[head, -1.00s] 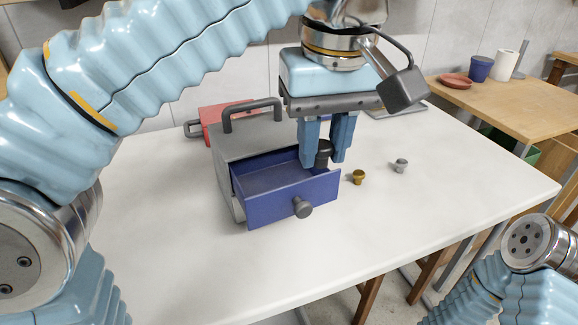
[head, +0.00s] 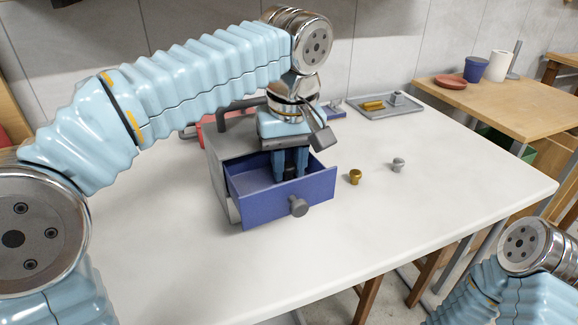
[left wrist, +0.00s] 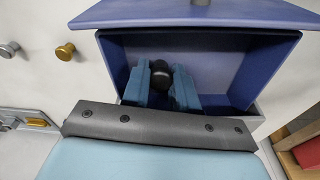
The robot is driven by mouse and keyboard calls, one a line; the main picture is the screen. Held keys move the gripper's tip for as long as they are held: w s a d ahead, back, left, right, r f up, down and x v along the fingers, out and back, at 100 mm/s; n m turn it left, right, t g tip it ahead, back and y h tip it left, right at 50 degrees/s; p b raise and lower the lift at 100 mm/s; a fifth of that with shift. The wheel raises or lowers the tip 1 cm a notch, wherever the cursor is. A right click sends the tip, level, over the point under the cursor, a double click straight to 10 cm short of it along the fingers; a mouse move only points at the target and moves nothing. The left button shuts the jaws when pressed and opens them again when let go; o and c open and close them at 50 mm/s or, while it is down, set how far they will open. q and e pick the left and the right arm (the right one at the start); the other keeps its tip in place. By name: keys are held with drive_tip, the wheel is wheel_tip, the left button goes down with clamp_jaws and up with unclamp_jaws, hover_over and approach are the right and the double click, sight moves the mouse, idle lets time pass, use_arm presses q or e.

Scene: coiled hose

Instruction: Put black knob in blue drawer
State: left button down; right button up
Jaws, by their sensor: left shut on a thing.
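The blue drawer (head: 262,206) is pulled out of a grey cabinet (head: 215,165) on the white table. My left gripper (head: 290,172) reaches down into the drawer at its right side. In the left wrist view the left gripper (left wrist: 161,85) is shut on the black knob (left wrist: 160,72), which is between its fingers inside the drawer walls. The drawer (left wrist: 215,70) is otherwise empty there. Whether the knob touches the drawer floor I cannot tell. In the head view the knob is hidden by the fingers. My right gripper is not in view.
A brass knob (head: 355,177) and a silver knob (head: 398,164) stand on the table right of the drawer. A grey tray (head: 385,106) with small items lies at the back. A red object (head: 212,131) is behind the cabinet. The front table area is clear.

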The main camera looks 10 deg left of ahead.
use_arm(q)
drive_tip(key=shift+f, duration=0.25)
drive_tip(key=c, duration=1.2)
unclamp_jaws()
drive_tip(key=shift+o, duration=0.2)
drive_tip(key=shift+r, duration=0.1)
drive_tip(key=shift+r, duration=0.3)
wheel_tip(320, 180, up, 12)
drive_tip(key=s+p, duration=0.1)
drive_tip(key=shift+s+d+f+p, duration=0.15)
drive_tip(key=shift+d+f+p, duration=0.1)
drive_tip(key=shift+d+p, duration=0.1)
